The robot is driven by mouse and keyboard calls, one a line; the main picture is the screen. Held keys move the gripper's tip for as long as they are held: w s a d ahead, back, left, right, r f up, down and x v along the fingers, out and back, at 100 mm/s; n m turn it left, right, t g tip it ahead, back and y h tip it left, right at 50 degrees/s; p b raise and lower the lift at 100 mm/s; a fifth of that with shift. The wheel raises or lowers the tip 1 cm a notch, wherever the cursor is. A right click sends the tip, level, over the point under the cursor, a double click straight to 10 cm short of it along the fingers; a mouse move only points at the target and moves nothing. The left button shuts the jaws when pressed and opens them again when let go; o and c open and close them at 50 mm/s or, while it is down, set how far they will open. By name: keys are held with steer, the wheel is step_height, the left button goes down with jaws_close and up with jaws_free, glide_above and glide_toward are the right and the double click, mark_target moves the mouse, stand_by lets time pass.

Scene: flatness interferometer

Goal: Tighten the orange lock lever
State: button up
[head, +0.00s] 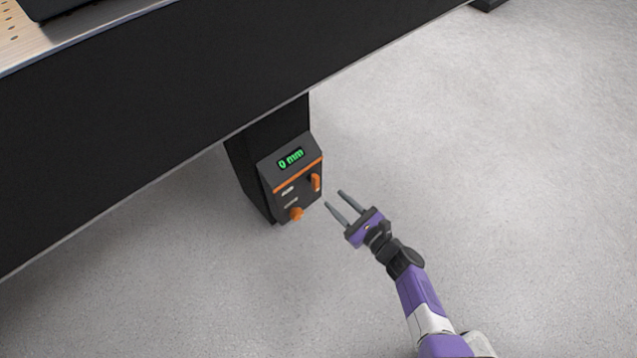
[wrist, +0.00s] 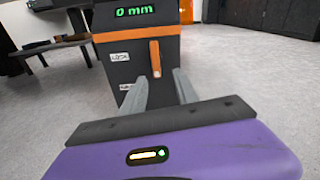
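The orange lock lever (head: 315,182) is on the right part of the front of a dark control box (head: 280,188) under the table. In the wrist view the lever (wrist: 155,58) stands upright beside a label that seems to read LOCK. My gripper (head: 338,199) is open and empty, a little to the right of the box and apart from it. In the wrist view its two fingers (wrist: 160,88) point at the box, with the lever's lower end between and beyond them.
A green display (head: 291,158) on the box reads 0 mm. An orange knob (head: 296,214) sits low on the box's front. The black table side (head: 150,120) runs above the box. The grey floor (head: 480,150) to the right is clear.

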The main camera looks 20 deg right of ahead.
mark_target(318, 183)
steer(key=shift+m+t+y, duration=0.3)
steer(key=shift+m+t, duration=0.1)
steer(key=shift+m, duration=0.3)
steer(key=b+x, duration=0.1)
steer(key=x, duration=0.1)
steer(key=b+x, duration=0.2)
steer(key=r+b+x, duration=0.1)
steer(key=b+x, duration=0.1)
steer(key=shift+w+a+r, duration=0.15)
steer(key=shift+w+a, duration=0.05)
steer(key=shift+a, duration=0.15)
steer(key=shift+w+a+r+b, duration=0.15)
steer(key=shift+w+b, duration=0.15)
steer(key=shift+w, duration=0.2)
jaws_close()
